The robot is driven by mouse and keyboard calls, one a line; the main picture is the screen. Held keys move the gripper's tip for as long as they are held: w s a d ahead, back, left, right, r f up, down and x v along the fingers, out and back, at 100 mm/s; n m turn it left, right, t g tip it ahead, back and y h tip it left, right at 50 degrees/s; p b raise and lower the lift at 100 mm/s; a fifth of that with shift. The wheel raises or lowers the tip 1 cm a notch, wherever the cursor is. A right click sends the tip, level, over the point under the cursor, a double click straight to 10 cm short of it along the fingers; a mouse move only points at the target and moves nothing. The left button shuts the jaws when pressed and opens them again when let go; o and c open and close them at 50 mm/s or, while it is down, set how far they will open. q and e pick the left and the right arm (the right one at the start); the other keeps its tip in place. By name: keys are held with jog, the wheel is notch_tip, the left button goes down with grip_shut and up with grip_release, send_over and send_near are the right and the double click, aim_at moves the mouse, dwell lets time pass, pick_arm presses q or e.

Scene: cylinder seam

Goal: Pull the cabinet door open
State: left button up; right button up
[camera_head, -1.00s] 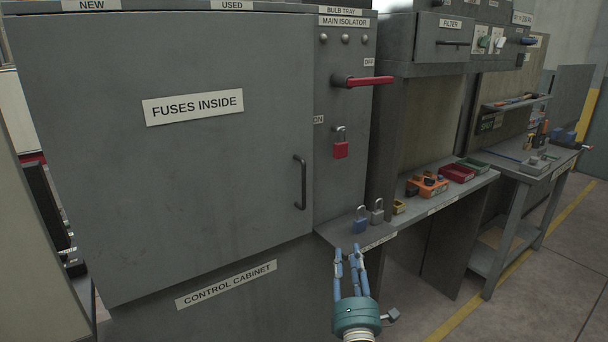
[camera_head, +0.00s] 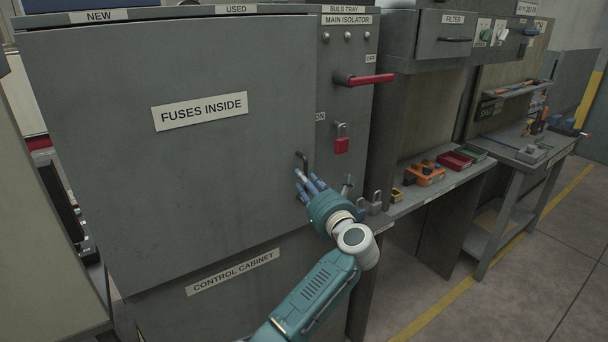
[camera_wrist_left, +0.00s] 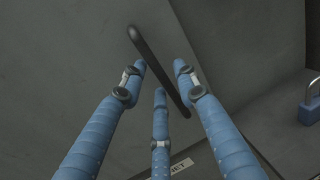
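The grey cabinet door (camera_head: 120,190), labelled FUSES INSIDE, appears closed in the head view. Its dark bar handle (camera_head: 304,160) is near the door's right edge, its lower part hidden by my left gripper (camera_head: 304,180). In the left wrist view the handle (camera_wrist_left: 155,65) runs diagonally between the two outer blue fingers of my left gripper (camera_wrist_left: 159,72). The fingers are spread, with the third below; I see no clear grip on the bar. My right gripper is in neither view.
A red isolator lever (camera_head: 370,79) and a red padlock (camera_head: 342,140) are on the panel right of the door. A grey padlock (camera_head: 376,202) stands on the shelf (camera_head: 440,187); a blue padlock (camera_wrist_left: 310,104) shows in the wrist view. Open floor (camera_head: 520,285) lies at right.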

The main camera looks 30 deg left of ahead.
pick_arm(q)
jog(key=shift+w+a, duration=0.4)
jog(key=shift+a, duration=0.1)
grip_shut()
jog(key=shift+d, duration=0.1)
